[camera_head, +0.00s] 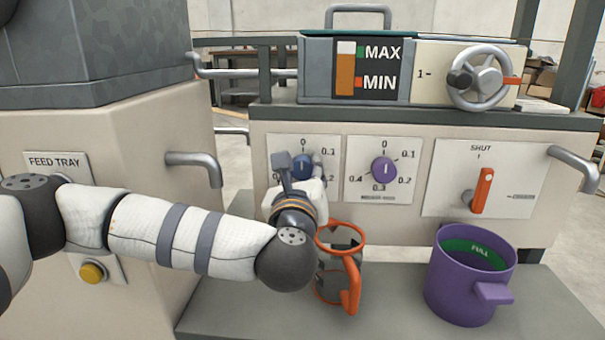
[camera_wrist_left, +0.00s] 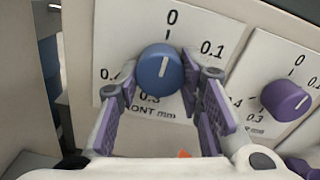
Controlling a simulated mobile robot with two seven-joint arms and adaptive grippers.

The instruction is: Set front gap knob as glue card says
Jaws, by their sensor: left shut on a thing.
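The blue front gap knob (camera_head: 304,166) sits on a white dial plate (camera_head: 276,146) marked 0, 0.1 and further numbers. In the left wrist view the blue knob (camera_wrist_left: 158,68) has a white line pointing up, about at 0, and "FRONT mm" is printed below. My left gripper (camera_wrist_left: 161,86) has one finger on each side of this knob and is shut on it. In the head view the gripper (camera_head: 301,172) hides the lower part of the dial. I see no glue card that I can make out. My right gripper is not in view.
A purple knob (camera_head: 384,170) on a similar dial is close to the right. Further right are an orange lever (camera_head: 482,190) under "SHUT" and a handwheel (camera_head: 481,78). An orange-rimmed holder (camera_head: 352,285) and a purple pot (camera_head: 470,285) stand on the ledge below.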

